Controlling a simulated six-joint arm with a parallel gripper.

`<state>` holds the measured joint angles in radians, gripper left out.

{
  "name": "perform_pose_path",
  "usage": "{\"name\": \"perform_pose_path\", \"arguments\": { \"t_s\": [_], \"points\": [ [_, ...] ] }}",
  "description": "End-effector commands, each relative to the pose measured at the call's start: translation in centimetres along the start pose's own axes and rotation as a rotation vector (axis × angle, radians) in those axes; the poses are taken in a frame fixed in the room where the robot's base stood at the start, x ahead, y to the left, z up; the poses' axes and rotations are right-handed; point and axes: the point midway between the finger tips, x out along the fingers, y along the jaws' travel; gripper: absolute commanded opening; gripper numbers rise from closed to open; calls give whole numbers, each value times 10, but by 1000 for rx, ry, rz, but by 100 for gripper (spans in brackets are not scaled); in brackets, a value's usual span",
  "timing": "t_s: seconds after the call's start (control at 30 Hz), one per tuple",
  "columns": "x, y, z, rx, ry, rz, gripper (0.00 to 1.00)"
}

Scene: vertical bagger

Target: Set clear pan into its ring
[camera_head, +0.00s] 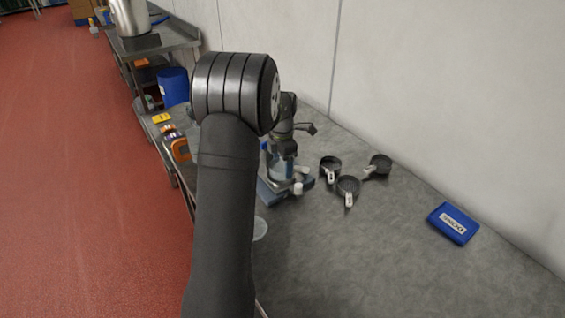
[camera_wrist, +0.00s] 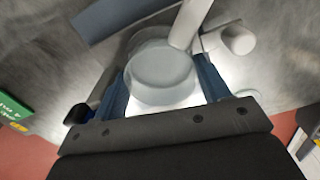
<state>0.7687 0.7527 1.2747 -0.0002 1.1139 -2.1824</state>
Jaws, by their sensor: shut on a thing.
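In the wrist view my gripper (camera_wrist: 162,72) is shut on a round, translucent clear pan (camera_wrist: 160,70), with one blue finger on each side of it. The pan is over a bright white surface, with a pale post and a white knob (camera_wrist: 237,39) close by. Whether the pan touches what is under it, I cannot tell. In the head view my gripper (camera_head: 284,160) points down over a small device with a blue base (camera_head: 268,196). I cannot make out the ring; the pan and gripper cover that area.
Several dark scoops with pale handles, one of them a black scoop (camera_head: 347,187), lie right of the device. A labelled blue pack (camera_head: 454,223) lies farther right by the wall. A clear disc (camera_head: 260,229) shows partly behind my arm. The front right of the table is clear.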

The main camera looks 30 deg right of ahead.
Motion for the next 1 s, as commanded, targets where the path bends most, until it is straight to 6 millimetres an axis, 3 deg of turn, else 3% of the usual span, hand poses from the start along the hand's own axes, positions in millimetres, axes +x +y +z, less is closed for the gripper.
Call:
{"name": "perform_pose_path", "arguments": {
  "t_s": [1.0],
  "points": [
    [12,0,0,0,0,1,42]
  ]
}}
